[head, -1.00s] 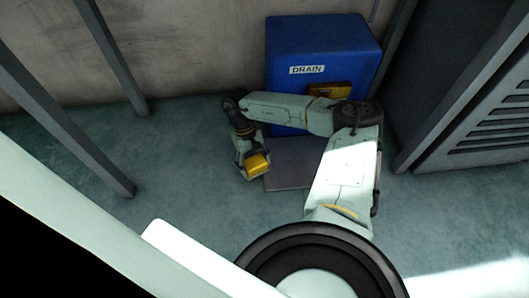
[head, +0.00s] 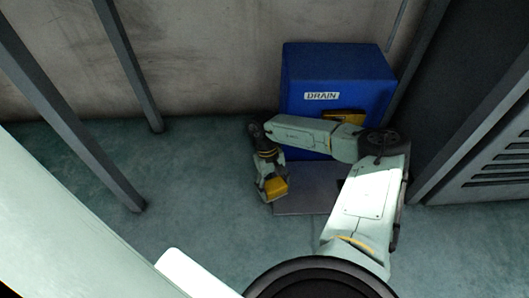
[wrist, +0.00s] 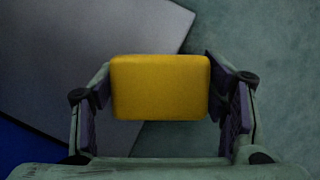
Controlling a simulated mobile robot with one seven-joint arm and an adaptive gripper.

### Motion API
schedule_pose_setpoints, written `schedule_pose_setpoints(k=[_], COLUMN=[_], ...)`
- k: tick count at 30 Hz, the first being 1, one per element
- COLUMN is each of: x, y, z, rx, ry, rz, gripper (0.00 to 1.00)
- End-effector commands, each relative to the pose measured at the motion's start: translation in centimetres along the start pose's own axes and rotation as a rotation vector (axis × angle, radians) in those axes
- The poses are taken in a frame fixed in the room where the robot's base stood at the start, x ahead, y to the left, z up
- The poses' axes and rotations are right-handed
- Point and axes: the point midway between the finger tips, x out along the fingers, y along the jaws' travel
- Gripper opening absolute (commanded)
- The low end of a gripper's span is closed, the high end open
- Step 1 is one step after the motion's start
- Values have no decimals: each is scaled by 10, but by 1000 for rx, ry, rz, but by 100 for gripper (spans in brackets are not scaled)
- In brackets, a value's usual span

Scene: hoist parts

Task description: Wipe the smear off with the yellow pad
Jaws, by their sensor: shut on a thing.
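The yellow pad (head: 276,190) is held between the fingers of my gripper (head: 270,188), beside the left edge of a flat grey plate (head: 310,202). In the wrist view the pad (wrist: 160,88) spans between the two fingers, one at each of its sides. Beyond it show the plate's edge (wrist: 95,50) and the green floor. The pad appears to be above these surfaces; I cannot tell its height. I cannot make out a smear in either view. My arm covers part of the plate.
A blue box (head: 335,80) marked DRAIN stands behind the plate, with a yellow part (head: 344,117) on its front. Grey posts (head: 130,65) stand at the left. A dark slatted cabinet (head: 490,165) stands at the right. The floor (head: 190,180) left of my gripper is clear.

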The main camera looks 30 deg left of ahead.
Motion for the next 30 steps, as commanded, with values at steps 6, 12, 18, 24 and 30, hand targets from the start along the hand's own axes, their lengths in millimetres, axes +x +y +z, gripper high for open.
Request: schedule_pose_setpoints(k=[6, 12, 18, 24, 30], x=[2, 5, 8, 9, 13], y=[11, 32, 55, 65, 81], z=[5, 14, 24, 29, 36], rx=[2, 5, 4, 1, 5], ry=[-1, -1, -1, -1, -1], rz=[3, 2, 1, 1, 1], gripper=[23, 23, 23, 23, 23])
